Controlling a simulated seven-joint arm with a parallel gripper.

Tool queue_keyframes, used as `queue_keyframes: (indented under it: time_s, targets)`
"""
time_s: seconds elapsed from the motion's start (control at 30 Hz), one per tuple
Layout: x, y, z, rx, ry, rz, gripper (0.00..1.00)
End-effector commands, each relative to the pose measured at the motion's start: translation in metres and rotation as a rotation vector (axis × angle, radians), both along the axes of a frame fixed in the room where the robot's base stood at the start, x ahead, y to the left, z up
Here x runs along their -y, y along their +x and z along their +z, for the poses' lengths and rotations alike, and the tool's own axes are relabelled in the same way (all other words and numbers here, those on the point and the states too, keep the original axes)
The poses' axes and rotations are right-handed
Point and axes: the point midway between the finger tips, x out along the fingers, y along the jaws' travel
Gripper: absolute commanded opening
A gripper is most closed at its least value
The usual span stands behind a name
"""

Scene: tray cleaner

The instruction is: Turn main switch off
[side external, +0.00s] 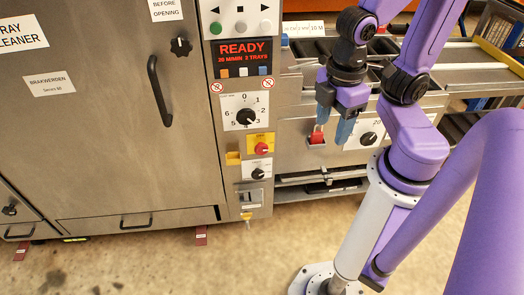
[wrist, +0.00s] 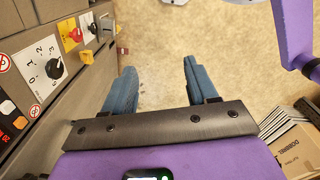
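A red rotary knob on a yellow plate, which looks like the main switch (side external: 262,148), sits low on the control column, below the large numbered dial (side external: 246,117). The red knob on yellow also shows at the upper left of the wrist view (wrist: 75,35). My gripper (side external: 334,138) is right of the column, in front of the lower machine section. Its blue fingers point down. In the wrist view my gripper (wrist: 159,68) has its fingers wide apart with only floor between them. It is apart from the knob. A red part (side external: 316,138) on a pale plate shows beside the left finger.
The display (side external: 243,54) reads READY. A black knob (side external: 258,174) sits below the yellow plate, and another dial (side external: 368,138) is right of my gripper. A door handle (side external: 160,91) stands out on the left. Cardboard (wrist: 290,145) lies at lower right in the wrist view.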

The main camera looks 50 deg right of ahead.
Motion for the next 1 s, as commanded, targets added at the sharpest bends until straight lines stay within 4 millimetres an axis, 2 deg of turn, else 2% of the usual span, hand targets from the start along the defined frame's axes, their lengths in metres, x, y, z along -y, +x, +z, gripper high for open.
queue_keyframes:
  time_s: [0.07, 0.57, 1.0]
  targets:
    - [-0.001, 0.007, -0.007, 0.004, -0.057, 0.019, 0.78]
    - [-0.009, 0.078, -0.079, 0.087, -0.557, 0.271, 0.78]
    - [-0.012, 0.129, -0.163, 0.149, -0.927, 0.584, 0.78]
